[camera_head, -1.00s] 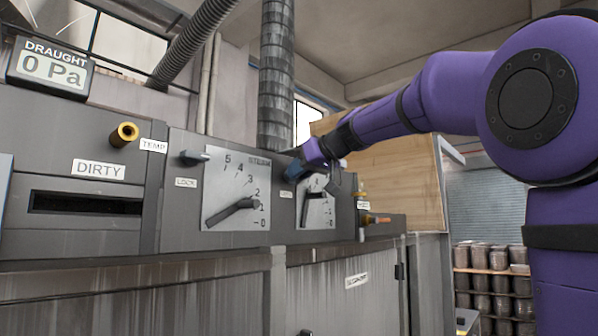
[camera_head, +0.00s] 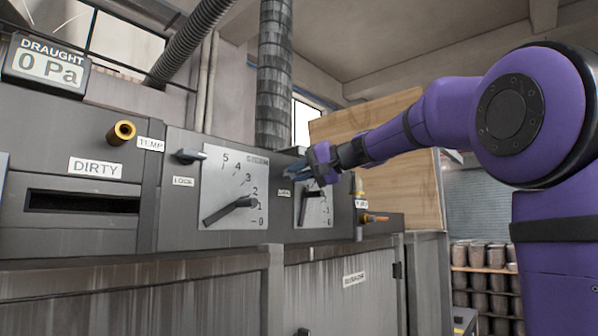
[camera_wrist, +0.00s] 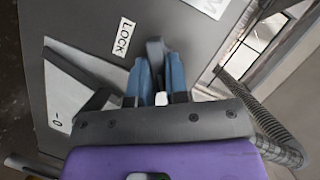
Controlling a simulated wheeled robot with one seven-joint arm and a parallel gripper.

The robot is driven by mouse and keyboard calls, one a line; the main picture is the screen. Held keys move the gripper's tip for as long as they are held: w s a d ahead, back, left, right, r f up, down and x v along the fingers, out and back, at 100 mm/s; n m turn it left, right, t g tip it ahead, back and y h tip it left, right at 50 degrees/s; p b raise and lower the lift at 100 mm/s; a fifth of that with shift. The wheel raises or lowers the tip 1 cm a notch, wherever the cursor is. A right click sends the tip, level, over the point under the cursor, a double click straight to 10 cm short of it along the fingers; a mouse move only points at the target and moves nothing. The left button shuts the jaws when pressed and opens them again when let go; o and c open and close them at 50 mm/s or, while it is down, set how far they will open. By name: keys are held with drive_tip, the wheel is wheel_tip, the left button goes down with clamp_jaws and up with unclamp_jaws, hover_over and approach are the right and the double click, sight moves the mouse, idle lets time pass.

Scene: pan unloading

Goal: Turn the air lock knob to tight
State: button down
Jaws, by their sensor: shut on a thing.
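My gripper (camera_head: 293,172) is at the upper left of the right dial plate (camera_head: 324,214). In the wrist view its two blue fingers (camera_wrist: 157,78) are shut on a dark grey lock knob (camera_wrist: 156,48). A LOCK label (camera_wrist: 123,37) sits just left of this knob in that view. In the head view the fingers hide most of the knob, and the label (camera_head: 284,193) shows below. A second lock knob (camera_head: 191,156) stands free at the left dial, with its own label (camera_head: 183,181) below. No tight marking is readable.
The right dial's lever is partly hidden by my gripper. A brass knob (camera_head: 121,132), a draught display (camera_head: 46,65) reading 0 Pa and a vertical pipe (camera_head: 274,75) are nearby.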

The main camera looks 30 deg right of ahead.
drive_tip(key=m+y, duration=0.1)
drive_tip(key=m, duration=0.2)
drive_tip(key=shift+w+a+f+y, duration=0.1)
drive_tip(key=shift+a+f+y, duration=0.05)
drive_tip(key=shift+f+y, duration=0.25)
drive_tip(key=shift+m+t+y, duration=0.3)
drive_tip(key=shift+m+t, duration=0.1)
drive_tip(key=shift+m, duration=0.8)
drive_tip(key=c, duration=1.3)
unclamp_jaws()
drive_tip(key=shift+o, duration=0.9)
drive_tip(key=shift+w+a, duration=0.1)
drive_tip(key=v, duration=1.1)
drive_tip(key=shift+f, duration=0.15)
